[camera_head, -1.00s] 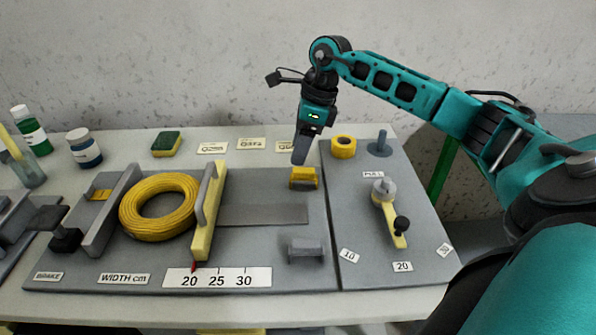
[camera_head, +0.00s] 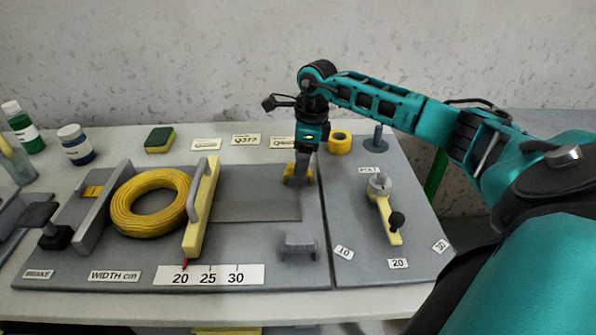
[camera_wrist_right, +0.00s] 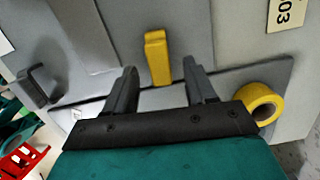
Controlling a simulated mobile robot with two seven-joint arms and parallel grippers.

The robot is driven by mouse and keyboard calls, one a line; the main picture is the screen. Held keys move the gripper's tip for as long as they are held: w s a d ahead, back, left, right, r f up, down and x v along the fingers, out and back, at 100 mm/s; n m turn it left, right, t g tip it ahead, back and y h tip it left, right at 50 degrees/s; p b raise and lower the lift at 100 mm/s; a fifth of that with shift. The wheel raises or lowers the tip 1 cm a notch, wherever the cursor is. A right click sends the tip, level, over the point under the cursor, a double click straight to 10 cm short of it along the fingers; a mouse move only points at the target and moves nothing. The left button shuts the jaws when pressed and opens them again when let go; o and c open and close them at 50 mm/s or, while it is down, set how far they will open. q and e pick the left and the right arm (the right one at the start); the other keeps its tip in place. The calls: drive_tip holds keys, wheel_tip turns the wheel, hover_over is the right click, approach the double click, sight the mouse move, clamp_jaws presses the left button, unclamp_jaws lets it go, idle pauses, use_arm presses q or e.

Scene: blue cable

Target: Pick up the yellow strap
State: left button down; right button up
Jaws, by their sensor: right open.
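The yellow strap (camera_head: 311,177) stands out at the back right of the grey board, partly hidden behind my right gripper (camera_head: 300,181) in the head view. In the right wrist view, the yellow strap (camera_wrist_right: 158,57) shows as a short upright yellow piece between and just beyond the two fingertips of my right gripper (camera_wrist_right: 160,66). The fingers are apart, with a gap on each side of the strap, and hold nothing. My left gripper is not in view.
A yellow coil (camera_head: 150,203) lies on the board left of a yellow bar with a grey handle (camera_head: 201,205). A yellow tape roll (camera_head: 340,142) stands close behind right. A grey bracket (camera_head: 298,246) is in front. A crank (camera_head: 384,205) is at the right.

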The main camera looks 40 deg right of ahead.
drive_tip(key=f, duration=0.3)
drive_tip(key=shift+w+a+f, duration=0.25)
drive_tip(key=shift+w+f, duration=0.1)
drive_tip(key=shift+c, duration=0.4)
drive_tip(key=c, duration=0.9)
